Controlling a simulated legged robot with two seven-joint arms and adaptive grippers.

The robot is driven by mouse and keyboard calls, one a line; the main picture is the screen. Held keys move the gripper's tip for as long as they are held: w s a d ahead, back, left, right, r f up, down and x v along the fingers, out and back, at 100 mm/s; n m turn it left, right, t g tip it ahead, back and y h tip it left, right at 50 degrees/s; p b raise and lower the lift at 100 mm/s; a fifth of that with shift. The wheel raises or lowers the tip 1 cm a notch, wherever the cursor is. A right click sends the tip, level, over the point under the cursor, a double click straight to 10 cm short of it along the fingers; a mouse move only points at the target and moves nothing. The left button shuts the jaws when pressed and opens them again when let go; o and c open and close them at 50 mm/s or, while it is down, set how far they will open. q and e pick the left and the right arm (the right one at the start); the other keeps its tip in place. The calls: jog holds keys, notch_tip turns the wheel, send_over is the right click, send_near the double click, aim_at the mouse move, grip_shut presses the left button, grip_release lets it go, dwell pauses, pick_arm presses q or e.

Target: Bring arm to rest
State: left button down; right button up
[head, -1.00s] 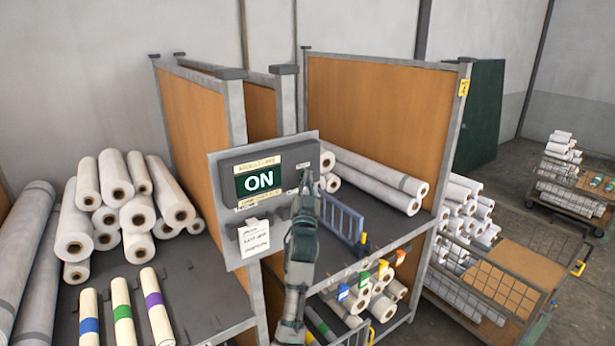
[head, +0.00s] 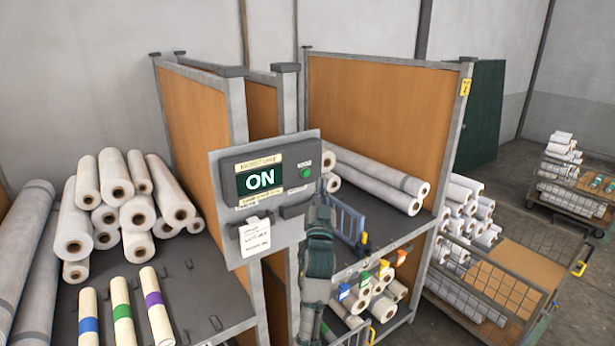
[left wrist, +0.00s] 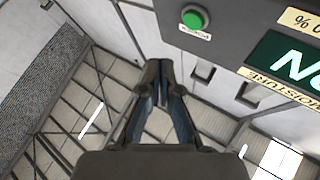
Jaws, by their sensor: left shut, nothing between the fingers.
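My left gripper (head: 321,190) is shut and empty in the head view, just right of the lower right part of a grey control panel (head: 228,165). The panel has a dark green display (head: 261,180) reading ON and a round green button (head: 306,173) near its right edge. In the left wrist view, the shut fingertips (left wrist: 158,72) point up below the green button (left wrist: 194,17), apart from it. The display is partly cut off there (left wrist: 295,62). My right gripper is not in view.
A shelf with white rolls (head: 375,180) stands behind and right of my left arm. A blue rack (head: 347,222) is close to the gripper. Rolls with coloured bands (head: 122,312) lie on the left table. Wire carts (head: 490,285) stand at right.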

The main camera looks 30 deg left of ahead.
pick_arm(q)
jog(key=shift+s+d, duration=0.1)
jog(key=shift+d, duration=0.2)
jog(key=shift+a, duration=0.15)
